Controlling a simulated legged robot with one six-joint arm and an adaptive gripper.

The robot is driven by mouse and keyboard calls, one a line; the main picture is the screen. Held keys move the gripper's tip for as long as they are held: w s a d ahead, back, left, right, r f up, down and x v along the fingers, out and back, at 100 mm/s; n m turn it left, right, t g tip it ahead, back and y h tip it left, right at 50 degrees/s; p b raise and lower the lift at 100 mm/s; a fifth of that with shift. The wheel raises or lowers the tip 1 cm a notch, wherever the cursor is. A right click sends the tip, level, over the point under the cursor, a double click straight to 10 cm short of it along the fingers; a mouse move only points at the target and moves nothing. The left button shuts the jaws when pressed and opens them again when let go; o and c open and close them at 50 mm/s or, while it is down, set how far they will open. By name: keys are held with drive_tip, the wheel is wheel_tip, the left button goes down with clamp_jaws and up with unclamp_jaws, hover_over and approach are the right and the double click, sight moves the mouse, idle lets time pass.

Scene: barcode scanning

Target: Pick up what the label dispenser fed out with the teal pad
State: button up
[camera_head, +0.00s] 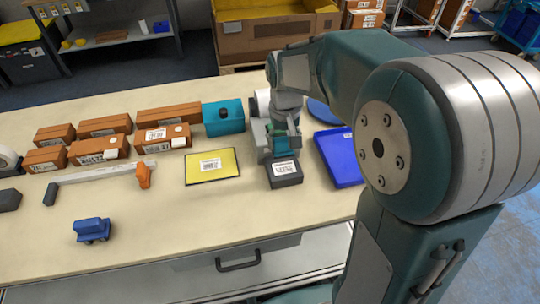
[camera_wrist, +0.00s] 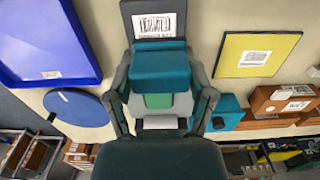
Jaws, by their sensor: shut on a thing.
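My gripper (camera_head: 283,135) is shut on a teal block-shaped pad (camera_wrist: 160,72), with a green part (camera_wrist: 158,101) between the fingers. The pad also shows in the head view (camera_head: 284,154). A dark grey box (camera_head: 285,180), apparently the label dispenser, stands on the table just in front of the pad. A white label (camera_head: 285,168) with a barcode lies on its top; it also shows in the wrist view (camera_wrist: 155,26). The pad is right at the label's rear edge and covers part of the box in the wrist view. I cannot tell whether they touch.
A yellow panel (camera_head: 212,166) with a barcode lies left of the box. A blue tray (camera_head: 340,155) is close on its right, with a blue disc (camera_head: 325,111) behind. A teal container (camera_head: 222,117) and several brown boxes (camera_head: 103,149) stand farther left. The front middle of the table is clear.

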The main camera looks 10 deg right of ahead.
drive_tip(key=shift+w+d+f, duration=0.25)
drive_tip(key=shift+w+d, duration=0.15)
drive_tip(key=shift+d, duration=0.05)
drive_tip(key=shift+a+f, duration=0.1)
drive_tip(key=shift+f, duration=2.7)
drive_tip(key=shift+s+f, duration=0.1)
drive_tip(key=shift+f, duration=0.5)
drive_tip(key=shift+r, duration=3.55)
